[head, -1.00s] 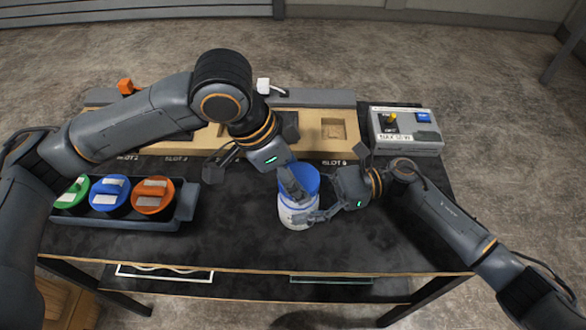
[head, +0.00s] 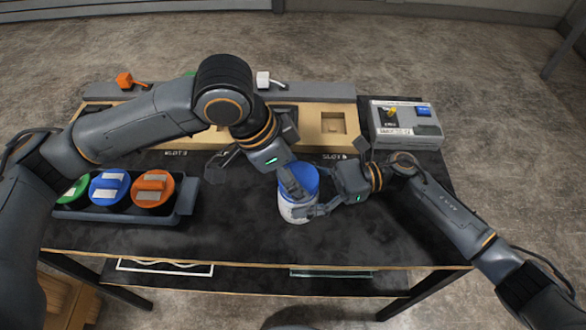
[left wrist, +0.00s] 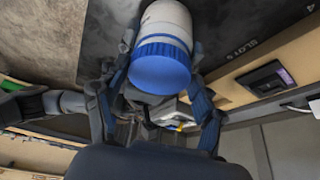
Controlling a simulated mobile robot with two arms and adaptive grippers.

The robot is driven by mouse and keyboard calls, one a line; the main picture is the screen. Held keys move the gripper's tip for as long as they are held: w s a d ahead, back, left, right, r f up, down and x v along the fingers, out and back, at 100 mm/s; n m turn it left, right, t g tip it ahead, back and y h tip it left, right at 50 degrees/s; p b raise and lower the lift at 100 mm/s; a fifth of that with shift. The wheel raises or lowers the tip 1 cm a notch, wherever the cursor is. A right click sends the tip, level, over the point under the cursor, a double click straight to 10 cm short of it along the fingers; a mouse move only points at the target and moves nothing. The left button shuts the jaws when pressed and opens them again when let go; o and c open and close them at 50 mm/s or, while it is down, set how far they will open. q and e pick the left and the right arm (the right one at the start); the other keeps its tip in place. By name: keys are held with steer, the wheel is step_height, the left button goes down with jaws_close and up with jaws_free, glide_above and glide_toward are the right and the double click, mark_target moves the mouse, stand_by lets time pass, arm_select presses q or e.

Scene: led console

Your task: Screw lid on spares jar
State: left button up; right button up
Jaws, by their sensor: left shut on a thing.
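The spares jar (head: 290,212) is white and stands upright near the middle of the table. Its blue lid (head: 305,176) sits on top; whether it is threaded on cannot be told. In the left wrist view the lid (left wrist: 160,66) covers the mouth of the white jar (left wrist: 168,20). My left gripper (head: 294,186) comes from above and is shut on the lid, with a finger on each side in the left wrist view (left wrist: 157,75). My right gripper (head: 318,208) is at the jar's right side, its fingers around the body below the lid, partly hidden.
A dark tray (head: 120,215) at the left holds jars with green, blue and orange lids. A wooden slot board (head: 360,140) runs along the back. A grey control box (head: 405,142) stands back right. The table front is clear.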

arm_select(q)
steer(key=shift+f, duration=0.3)
